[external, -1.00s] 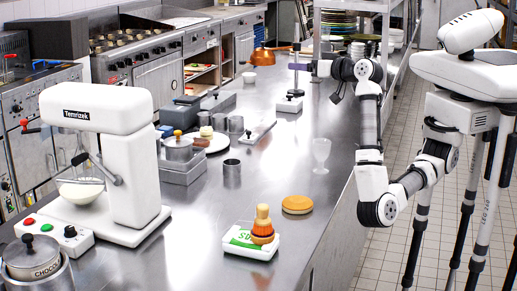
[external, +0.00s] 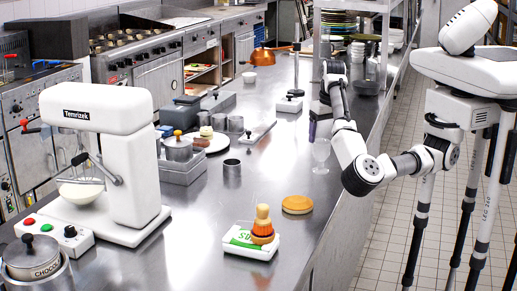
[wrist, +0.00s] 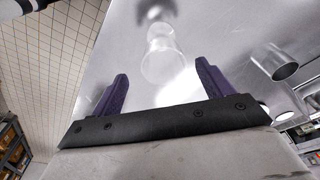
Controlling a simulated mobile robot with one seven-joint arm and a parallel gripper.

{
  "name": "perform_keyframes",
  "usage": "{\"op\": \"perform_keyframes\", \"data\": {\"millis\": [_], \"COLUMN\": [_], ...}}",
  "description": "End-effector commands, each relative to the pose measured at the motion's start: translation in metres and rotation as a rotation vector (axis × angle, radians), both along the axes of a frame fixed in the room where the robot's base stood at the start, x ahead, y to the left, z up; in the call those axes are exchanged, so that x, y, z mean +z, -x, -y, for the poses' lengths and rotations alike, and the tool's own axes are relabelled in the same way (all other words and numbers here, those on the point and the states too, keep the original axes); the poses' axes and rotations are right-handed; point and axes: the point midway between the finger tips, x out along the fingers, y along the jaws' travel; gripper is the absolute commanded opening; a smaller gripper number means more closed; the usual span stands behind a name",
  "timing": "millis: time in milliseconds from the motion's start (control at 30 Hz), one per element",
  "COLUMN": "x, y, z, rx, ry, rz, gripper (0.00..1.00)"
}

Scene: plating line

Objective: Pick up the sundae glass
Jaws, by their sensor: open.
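The sundae glass (external: 321,152) is clear and stands upright near the right edge of the steel counter. In the wrist view the glass (wrist: 162,55) is seen from above, ahead of and between the two purple fingers. My gripper (wrist: 162,90) is open and empty, with its fingers apart on either side of the line to the glass. In the external view my gripper (external: 319,132) hangs just above the glass, pointing down. The fingers are small there, and whether they touch the glass cannot be told.
A steel cup (external: 231,168) stands left of the glass; it also shows in the wrist view (wrist: 273,62). The counter (external: 275,170) around the glass is clear.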

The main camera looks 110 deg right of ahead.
Motion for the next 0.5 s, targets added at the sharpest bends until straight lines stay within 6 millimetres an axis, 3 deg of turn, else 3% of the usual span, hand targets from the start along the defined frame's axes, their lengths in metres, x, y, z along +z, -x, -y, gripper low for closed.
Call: {"op": "perform_keyframes", "data": {"millis": [167, 500], "x": [-0.011, -0.055], "y": [-0.001, -0.006], "z": [0.002, 0.010], "rx": [0.000, 0.000], "ry": [0.001, 0.001], "rz": [-0.001, -0.001], "gripper": [0.79, 0.79]}}
